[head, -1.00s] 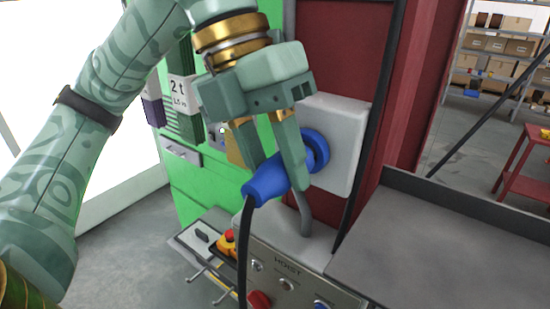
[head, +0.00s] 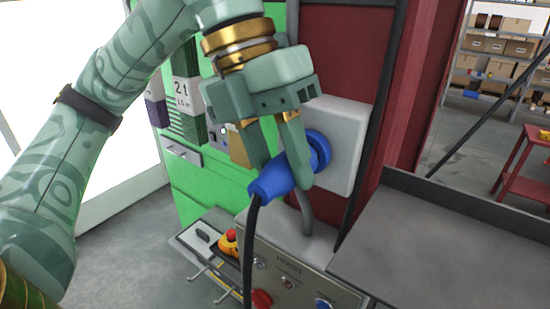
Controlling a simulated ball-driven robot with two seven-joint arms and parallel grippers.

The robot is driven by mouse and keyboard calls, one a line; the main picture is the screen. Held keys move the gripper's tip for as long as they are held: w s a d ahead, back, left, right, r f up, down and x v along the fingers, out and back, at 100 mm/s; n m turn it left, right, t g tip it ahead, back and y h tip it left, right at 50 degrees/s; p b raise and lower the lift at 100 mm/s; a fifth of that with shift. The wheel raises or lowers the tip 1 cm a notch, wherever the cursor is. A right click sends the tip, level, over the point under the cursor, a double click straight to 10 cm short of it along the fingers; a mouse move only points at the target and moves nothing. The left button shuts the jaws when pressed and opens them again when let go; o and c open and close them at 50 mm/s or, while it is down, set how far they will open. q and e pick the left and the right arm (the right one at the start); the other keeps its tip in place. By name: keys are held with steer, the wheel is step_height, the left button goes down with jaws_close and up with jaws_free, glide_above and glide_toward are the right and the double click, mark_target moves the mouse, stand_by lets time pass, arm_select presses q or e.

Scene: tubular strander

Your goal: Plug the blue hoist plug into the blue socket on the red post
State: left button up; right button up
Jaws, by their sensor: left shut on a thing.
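The blue hoist plug (head: 272,186) has a black cable hanging down from its lower left end. My left gripper (head: 282,178) is shut on the plug from above, one finger on each side. The plug's front end is at the blue socket (head: 320,150), a round ring on a pale grey box (head: 346,128). The box is fixed to the red post (head: 328,50). A finger partly hides where plug and socket meet, so I cannot tell how deep the plug sits. My right gripper is not in view.
Below is a grey hoist control panel (head: 290,270) with buttons and a grey conduit rising from it. A yellow pendant with a red button (head: 229,240) lies left of it. A dark grey flat surface (head: 440,240) fills the lower right. A green cabinet (head: 195,185) stands behind left.

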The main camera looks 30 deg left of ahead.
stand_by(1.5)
arm_select(q)
steer(key=shift+w+r, duration=0.1)
steer(key=shift+r, duration=0.2)
stand_by(1.4)
stand_by(0.4)
steer(key=shift+f+b, duration=0.35)
stand_by(1.0)
steer(key=shift+r, duration=0.15)
stand_by(1.0)
steer(key=o, duration=1.2)
steer(key=shift+r+p, duration=0.15)
steer(key=shift+p, duration=0.15)
